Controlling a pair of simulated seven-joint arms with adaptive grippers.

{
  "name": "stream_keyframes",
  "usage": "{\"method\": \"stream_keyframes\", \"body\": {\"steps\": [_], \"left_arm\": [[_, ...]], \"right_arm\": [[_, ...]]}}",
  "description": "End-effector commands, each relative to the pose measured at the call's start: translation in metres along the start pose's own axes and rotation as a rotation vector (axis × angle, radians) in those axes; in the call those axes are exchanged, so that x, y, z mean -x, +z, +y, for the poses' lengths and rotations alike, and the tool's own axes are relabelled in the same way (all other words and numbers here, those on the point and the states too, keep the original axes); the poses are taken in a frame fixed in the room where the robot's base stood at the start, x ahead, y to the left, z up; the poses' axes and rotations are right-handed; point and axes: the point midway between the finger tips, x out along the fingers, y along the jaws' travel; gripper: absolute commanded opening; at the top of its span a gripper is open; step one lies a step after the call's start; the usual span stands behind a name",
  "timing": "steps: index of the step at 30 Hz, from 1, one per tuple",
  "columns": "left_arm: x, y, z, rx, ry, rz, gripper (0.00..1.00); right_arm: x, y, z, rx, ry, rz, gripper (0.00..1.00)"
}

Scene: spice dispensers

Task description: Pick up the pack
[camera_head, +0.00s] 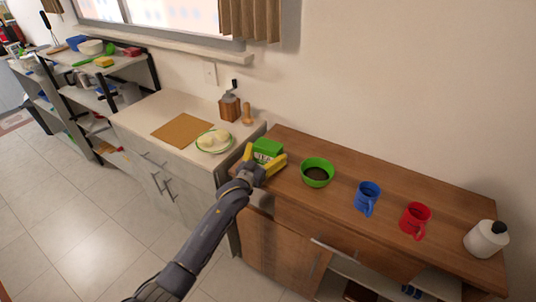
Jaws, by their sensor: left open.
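A green pack (267,149) with a white label stands near the left end of the brown wooden counter. My left gripper (263,159) reaches in from the lower left, with its yellow fingers spread open. One finger is at the left side of the pack and the other at its right front. The pack sits between or just behind the fingers. I cannot tell whether they touch it. The lower part of the pack is partly hidden by the gripper. My right gripper is not in view.
On the brown counter (335,200), a green bowl (317,172) with dark contents stands close right of the gripper. Farther right are a blue mug (367,197), a red mug (415,219) and a white bottle (485,240).

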Motion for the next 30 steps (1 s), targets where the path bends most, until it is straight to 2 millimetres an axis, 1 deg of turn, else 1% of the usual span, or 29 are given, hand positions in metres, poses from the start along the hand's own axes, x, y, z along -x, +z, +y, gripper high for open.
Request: {"method": "stream_keyframes", "body": {"steps": [6, 7, 20, 30], "left_arm": [[-0.0006, 0.0004, 0.0, 0.0, 0.0, 0.0, 1.0], [-0.0005, 0.0004, 0.0, 0.0, 0.0, 0.0, 0.99], [-0.0003, 0.0003, -0.0002, 0.0, 0.0, 0.0, 0.49], [-0.0006, -0.0025, -0.0002, 0.0, 0.0, 0.002, 0.48]], "right_arm": [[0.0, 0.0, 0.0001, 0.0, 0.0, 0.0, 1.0], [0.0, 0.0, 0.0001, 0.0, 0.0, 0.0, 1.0], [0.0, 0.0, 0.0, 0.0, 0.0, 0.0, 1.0], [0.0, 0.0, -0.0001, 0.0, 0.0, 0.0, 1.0]]}}
